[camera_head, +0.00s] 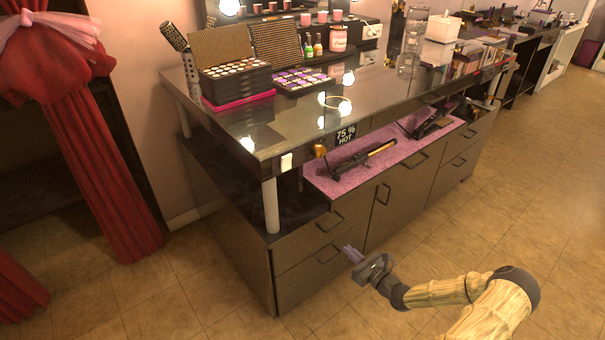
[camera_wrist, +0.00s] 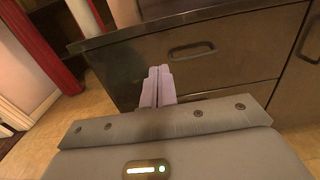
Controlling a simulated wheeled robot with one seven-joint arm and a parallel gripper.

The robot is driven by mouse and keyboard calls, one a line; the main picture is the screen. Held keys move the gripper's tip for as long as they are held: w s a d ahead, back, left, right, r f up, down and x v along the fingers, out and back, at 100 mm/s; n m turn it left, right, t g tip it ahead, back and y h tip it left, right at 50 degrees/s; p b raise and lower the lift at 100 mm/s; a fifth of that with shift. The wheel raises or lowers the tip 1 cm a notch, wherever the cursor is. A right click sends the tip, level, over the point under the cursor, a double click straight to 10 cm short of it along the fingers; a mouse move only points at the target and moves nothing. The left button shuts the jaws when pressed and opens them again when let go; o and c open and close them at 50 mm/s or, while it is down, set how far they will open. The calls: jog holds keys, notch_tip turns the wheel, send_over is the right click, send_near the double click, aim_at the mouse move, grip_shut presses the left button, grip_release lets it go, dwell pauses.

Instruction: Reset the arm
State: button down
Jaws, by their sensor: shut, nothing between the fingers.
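My gripper (camera_head: 351,253) is in front of the dark vanity cabinet (camera_head: 310,245), near its lower left drawers. The fingers are shut and empty. In the wrist view the pale purple fingers of my gripper (camera_wrist: 158,86) lie together, below and left of a drawer handle (camera_wrist: 191,50). I cannot tell whether the fingertips touch the drawer front. My arm reaches in from the lower right in the head view.
The glass-topped counter (camera_head: 215,115) holds makeup palettes (camera_head: 236,82), a hairbrush (camera_head: 176,38) and bottles. A pink-lined shelf (camera_head: 330,182) below holds a curling iron (camera_head: 362,158). A red curtain (camera_head: 90,150) hangs left. The tiled floor (camera_head: 430,235) right of the cabinet is clear.

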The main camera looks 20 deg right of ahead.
jog(key=s+a+r+n+g, duration=0.65)
jog(key=a+n+g, duration=0.25)
jog(key=n, duration=0.2)
jog(key=s+a+r+n+g, duration=0.65)
jog(key=a+n+g, duration=0.3)
jog(key=n, duration=0.25)
jog(key=s+r+n+t+h+p, duration=0.1)
jog(key=s+r+n+h+p, duration=0.1)
jog(key=r+p, duration=0.6)
jog(key=s+r+n+t+h+p, duration=0.1)
jog(key=r+n+p, duration=0.3)
jog(key=r, duration=1.1)
jog(key=s+a+r+n+t+h+p, duration=0.1)
jog(key=s+r+n+t+h+p, duration=0.1)
jog(key=r+p, duration=0.9)
jog(key=shift+s+r+n+h+p, duration=0.35)
jog(key=shift+r+n+h, duration=0.05)
jog(key=shift+r+h, duration=0.3)
jog(key=shift+a, duration=0.1)
